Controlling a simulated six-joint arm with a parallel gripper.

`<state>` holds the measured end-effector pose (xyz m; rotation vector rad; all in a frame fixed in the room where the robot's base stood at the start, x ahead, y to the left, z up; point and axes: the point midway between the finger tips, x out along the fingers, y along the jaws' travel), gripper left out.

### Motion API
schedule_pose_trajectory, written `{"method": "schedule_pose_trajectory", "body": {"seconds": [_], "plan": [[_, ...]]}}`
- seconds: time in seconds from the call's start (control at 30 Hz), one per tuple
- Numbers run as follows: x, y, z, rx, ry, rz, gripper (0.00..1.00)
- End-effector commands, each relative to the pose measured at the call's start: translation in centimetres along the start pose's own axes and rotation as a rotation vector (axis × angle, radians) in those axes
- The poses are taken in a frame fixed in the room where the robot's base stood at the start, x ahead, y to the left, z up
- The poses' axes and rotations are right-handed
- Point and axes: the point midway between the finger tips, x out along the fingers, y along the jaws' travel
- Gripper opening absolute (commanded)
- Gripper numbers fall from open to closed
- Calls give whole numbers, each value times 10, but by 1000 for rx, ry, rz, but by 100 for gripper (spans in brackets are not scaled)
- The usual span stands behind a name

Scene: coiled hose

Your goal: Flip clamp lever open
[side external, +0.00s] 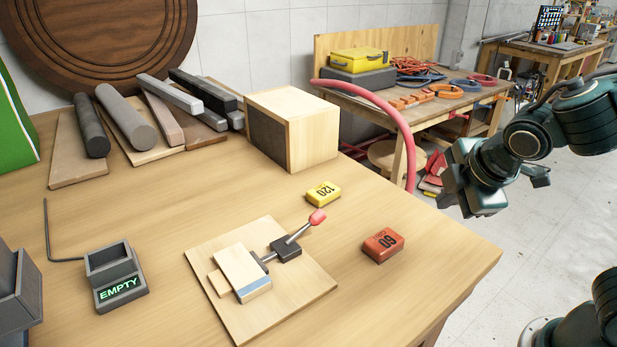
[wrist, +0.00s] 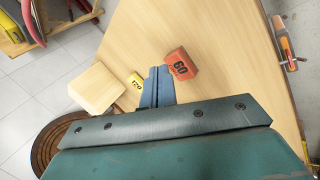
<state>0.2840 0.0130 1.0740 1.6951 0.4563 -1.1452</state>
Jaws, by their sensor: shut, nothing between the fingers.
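The clamp (side external: 286,248) is a dark toggle clamp on a pale wooden board (side external: 300,292) in the side external view. Its lever (side external: 300,233) slants up to the right and ends in a red grip (side external: 317,216). The clamp's rod reaches left to a wooden block (side external: 238,268) on the same board. My gripper (side external: 452,197) is off to the right, beyond the table edge and apart from the clamp. In the wrist view its two blue-grey fingers (wrist: 157,72) are together with nothing between them. I cannot make out the clamp in the wrist view.
A yellow 120 block (side external: 323,194) and a red 60 block (side external: 383,245) lie near the clamp board. A grey EMPTY bin (side external: 118,280) and a hex key (side external: 48,235) are at left. A large wooden box (side external: 308,133) stands behind. The table's right front is clear.

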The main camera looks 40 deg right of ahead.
Motion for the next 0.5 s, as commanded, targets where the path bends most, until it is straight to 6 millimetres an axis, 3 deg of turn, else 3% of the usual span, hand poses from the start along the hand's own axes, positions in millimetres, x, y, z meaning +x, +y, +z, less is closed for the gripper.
{"method": "schedule_pose_trajectory", "body": {"seconds": [0.5], "plan": [[46, -2, -49, -831, -130, 177, 0]]}}
